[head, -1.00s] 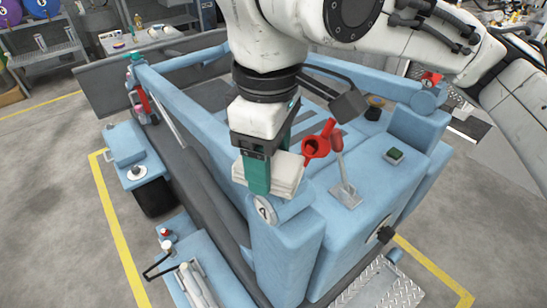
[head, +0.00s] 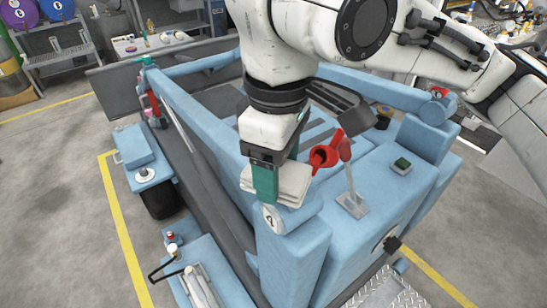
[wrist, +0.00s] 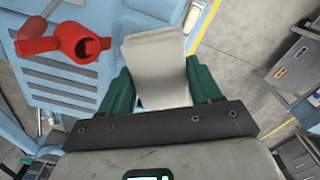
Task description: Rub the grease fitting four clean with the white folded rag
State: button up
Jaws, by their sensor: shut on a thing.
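My gripper (head: 266,186) has teal fingers and is shut on the white folded rag (head: 291,186). In the wrist view the rag (wrist: 157,65) sticks out between both fingers. In the head view, gripper and rag are over the near corner post (head: 292,244) of the blue machine. A round white tag (head: 270,218) with a dark mark, too small to read surely, is on the post just below the fingers. I cannot make out grease fitting four; the gripper and rag may hide it. Whether the rag touches the post is unclear.
A red funnel-like part (head: 325,155) stands close right of the rag, and shows at left in the wrist view (wrist: 78,42). Open floor (head: 60,190) lies left.

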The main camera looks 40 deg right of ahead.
jog(key=shift+s, duration=0.6)
jog(key=shift+w, duration=1.2)
jog(key=shift+s, duration=0.15)
jog(key=shift+s+p, duration=0.45)
jog(key=shift+p, duration=0.05)
jog(key=shift+r, duration=0.1)
